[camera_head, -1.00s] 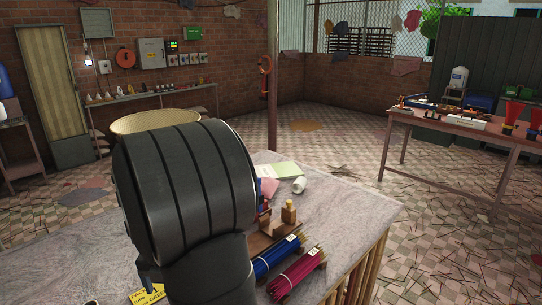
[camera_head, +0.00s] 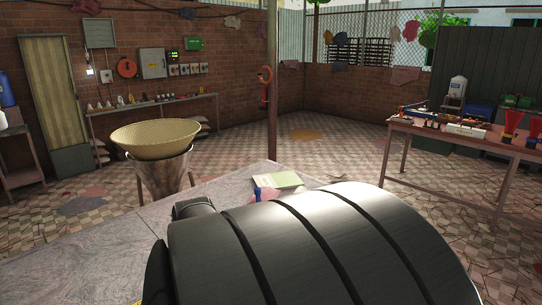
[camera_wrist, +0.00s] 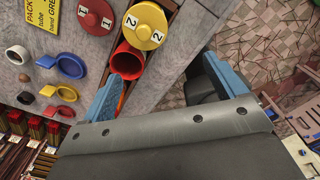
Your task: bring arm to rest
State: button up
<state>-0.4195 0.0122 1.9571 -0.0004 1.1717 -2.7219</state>
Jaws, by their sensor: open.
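My gripper (camera_wrist: 164,70) shows in the wrist view with its two blue fingers wide apart and nothing between them. The left finger is close to an open red tube (camera_wrist: 127,60) at the table edge; I cannot tell whether they touch. In the head view my dark arm fills the lower right and the gripper itself is hidden.
In the wrist view, a yellow cap (camera_wrist: 145,25) marked 2, a red cap (camera_wrist: 95,16) marked 1, a blue ring (camera_wrist: 71,66) and a yellow card (camera_wrist: 40,15) lie nearby. A woven basket (camera_head: 155,139) stands beyond the grey table (camera_head: 90,240).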

jog(key=s+d+r, duration=0.1)
jog(key=s+d, duration=0.2)
jog(key=s+a+f, duration=0.1)
jog(key=a+f, duration=0.8)
jog(key=a, duration=0.2)
jog(key=shift+a, duration=0.2)
jog(key=shift+o, duration=1.2)
